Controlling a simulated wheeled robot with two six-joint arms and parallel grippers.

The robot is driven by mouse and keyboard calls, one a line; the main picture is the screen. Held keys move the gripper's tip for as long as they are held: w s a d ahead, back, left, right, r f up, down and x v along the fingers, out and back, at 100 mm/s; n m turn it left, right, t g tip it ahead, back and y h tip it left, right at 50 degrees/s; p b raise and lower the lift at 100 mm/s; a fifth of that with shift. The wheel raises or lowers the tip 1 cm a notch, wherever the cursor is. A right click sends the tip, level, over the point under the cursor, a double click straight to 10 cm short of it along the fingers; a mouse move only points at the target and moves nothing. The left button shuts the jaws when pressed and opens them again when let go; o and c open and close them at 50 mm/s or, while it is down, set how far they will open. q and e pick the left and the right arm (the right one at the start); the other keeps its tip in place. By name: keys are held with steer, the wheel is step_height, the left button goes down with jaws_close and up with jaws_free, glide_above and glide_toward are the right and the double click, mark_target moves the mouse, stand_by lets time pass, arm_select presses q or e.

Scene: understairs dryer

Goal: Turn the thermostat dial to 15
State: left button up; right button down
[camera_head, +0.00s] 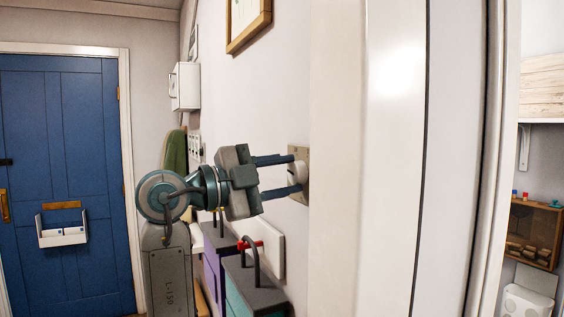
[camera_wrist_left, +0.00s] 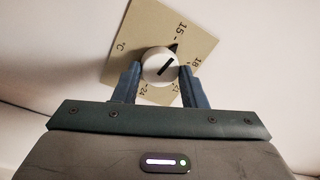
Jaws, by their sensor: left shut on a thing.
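The thermostat dial (camera_wrist_left: 158,68) is a round white knob with a black line on its face. It sits on a beige plate (camera_wrist_left: 141,29) marked °C, 15, 18, 21 and 24. The line slants to the upper right, and a small dark pointer at the knob's rim lies close to the 15 mark. In the head view the dial (camera_head: 299,172) and plate (camera_head: 304,154) are seen edge-on on the wall. My left gripper (camera_head: 293,174) is shut on the dial, one finger on each side; the wrist view also shows its fingers (camera_wrist_left: 160,84). My right gripper is not in view.
A white door frame or wall edge (camera_head: 390,160) stands just right of the dial. Below my left arm are a purple box (camera_head: 214,262) and a teal box (camera_head: 240,284) with dark handles. A blue door (camera_head: 60,180) is at the left. A framed picture (camera_head: 248,22) hangs above.

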arm_select(q)
steer(key=shift+r+n+p, duration=0.15)
steer(key=shift+n+p, duration=0.5)
steer(key=shift+n, duration=0.45)
steer(key=o, duration=1)
steer(key=b+v, duration=0.2)
steer(key=v, duration=0.9)
steer(key=shift+b, duration=0.4)
